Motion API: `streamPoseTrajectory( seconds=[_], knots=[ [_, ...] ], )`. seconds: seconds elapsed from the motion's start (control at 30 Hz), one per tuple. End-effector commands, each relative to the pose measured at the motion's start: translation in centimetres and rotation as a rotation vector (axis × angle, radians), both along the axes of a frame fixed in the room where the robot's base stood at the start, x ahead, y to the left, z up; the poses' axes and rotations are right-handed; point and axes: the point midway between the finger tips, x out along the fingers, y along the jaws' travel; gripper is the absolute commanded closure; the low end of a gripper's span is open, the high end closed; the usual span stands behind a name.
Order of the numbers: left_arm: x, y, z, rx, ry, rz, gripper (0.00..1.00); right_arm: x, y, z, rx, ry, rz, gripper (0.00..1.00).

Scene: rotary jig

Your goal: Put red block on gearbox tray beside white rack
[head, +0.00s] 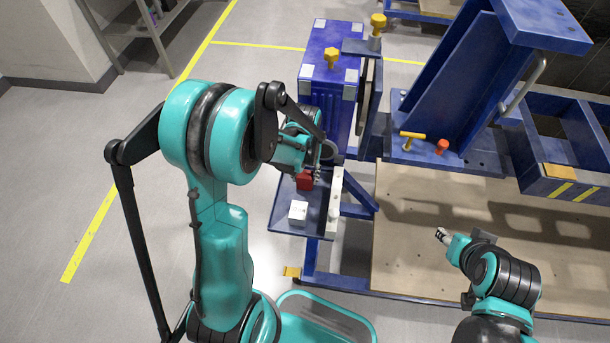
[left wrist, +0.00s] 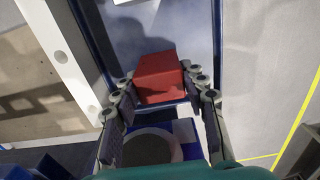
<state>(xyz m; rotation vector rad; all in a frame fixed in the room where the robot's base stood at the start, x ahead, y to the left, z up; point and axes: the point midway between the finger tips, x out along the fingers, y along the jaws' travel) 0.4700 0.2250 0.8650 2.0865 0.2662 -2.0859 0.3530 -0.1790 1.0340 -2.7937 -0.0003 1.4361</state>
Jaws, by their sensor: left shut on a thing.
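The red block (head: 304,181) is between the fingers of my left gripper (head: 308,175), at the back of the blue gearbox tray (head: 283,224). In the left wrist view the red block (left wrist: 160,77) sits between both fingers of the shut left gripper (left wrist: 160,84), over the tray (left wrist: 201,40). I cannot tell whether it touches the tray. The white rack (head: 335,203) runs along the tray's right side; it also shows in the left wrist view (left wrist: 62,52). My right gripper (head: 441,234) is over the tan board, too small to tell its state.
A tall blue gearbox (head: 330,80) rises behind the tray. A blue fixture (head: 450,90) with yellow and red knobs stands right. The tan board (head: 400,265) has clear room.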

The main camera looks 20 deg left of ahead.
Motion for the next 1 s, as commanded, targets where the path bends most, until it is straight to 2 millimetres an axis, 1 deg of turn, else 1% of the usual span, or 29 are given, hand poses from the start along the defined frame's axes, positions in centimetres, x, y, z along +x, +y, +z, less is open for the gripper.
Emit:
streamPoseTrajectory(
  seconds=[0.1, 0.13, 0.17, 0.2, 0.47, 0.57, 0.67, 0.9, 1.0],
  knots=[
    [0.0, 0.0, -0.4, 0.000, 0.000, 0.000, 1.00, 0.0, 0.0, -0.5, 0.000, 0.000, 0.000, 0.58],
    [0.0, 0.0, -0.3, 0.000, 0.000, 0.000, 0.50, 0.0, 0.0, -0.3, 0.000, 0.000, 0.000, 0.58],
    [0.0, 0.0, -0.3, 0.000, 0.000, 0.000, 0.42, 0.0, 0.0, -0.3, 0.000, 0.000, 0.000, 0.58],
    [0.0, 0.0, -0.3, 0.000, 0.000, 0.000, 0.37, 0.0, 0.0, -0.3, 0.000, 0.000, 0.000, 0.58],
    [0.0, 0.0, -0.2, 0.000, 0.000, 0.000, 0.37, 0.0, 0.0, -0.3, 0.000, 0.000, 0.000, 0.58],
    [0.0, 0.0, 0.2, 0.000, 0.000, 0.000, 0.37, 0.0, 0.0, 0.1, 0.000, 0.000, 0.000, 0.58],
    [0.0, 0.0, 1.5, 0.000, 0.000, 0.000, 0.37, 0.0, 0.0, 0.7, 0.000, 0.000, 0.000, 0.58],
    [0.0, 0.0, 6.9, 0.000, 0.000, 0.000, 0.37, 0.0, 0.0, 2.6, 0.000, 0.000, 0.000, 0.58],
    [0.0, 0.0, 8.9, 0.000, 0.000, 0.000, 0.37, 0.0, 0.0, 3.2, 0.000, 0.000, 0.000, 0.58]
  ],
)
